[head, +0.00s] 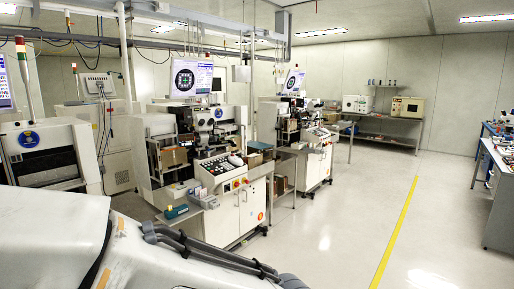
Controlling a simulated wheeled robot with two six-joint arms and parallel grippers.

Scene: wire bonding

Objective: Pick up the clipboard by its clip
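I cannot make out a clipboard or a clip anywhere in the head view. Neither of my grippers is in the picture. A large pale shape with black cables fills the lower left corner and hides the floor behind it.
A wire bonding machine (212,128) with a monitor (190,77) stands on a white cabinet (238,214). A second machine (296,116) stands behind it. A shelf bench (385,139) is at the back wall, a workbench (499,150) at the right edge. The floor (340,215) by the yellow line (395,232) is clear.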

